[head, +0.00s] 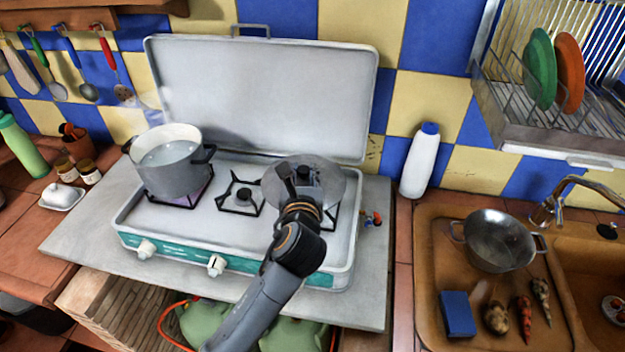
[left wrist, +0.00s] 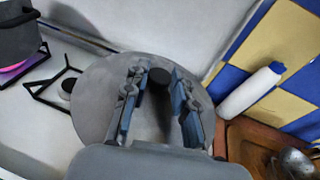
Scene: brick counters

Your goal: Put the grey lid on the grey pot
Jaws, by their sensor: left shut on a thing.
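The grey pot (head: 176,172) stands upright and uncovered on the left burner, with pale liquid inside and steam above it. Its edge shows at the top left of the left wrist view (left wrist: 18,42). The round grey lid (head: 335,180) is at the right burner, apart from the pot. My left gripper (head: 302,178) is over the lid, shut on its black knob. The left wrist view shows the knob between the fingers (left wrist: 157,76) and the lid (left wrist: 90,100) below them. I cannot tell whether the lid is clear of the burner. My right gripper is not in view.
The stove's raised back panel (head: 260,95) stands behind the burners. The middle burner (head: 241,196) is empty. A glow shows under the pot. A white bottle (head: 420,162) stands right of the stove, near a sink with a metal colander (head: 498,243).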

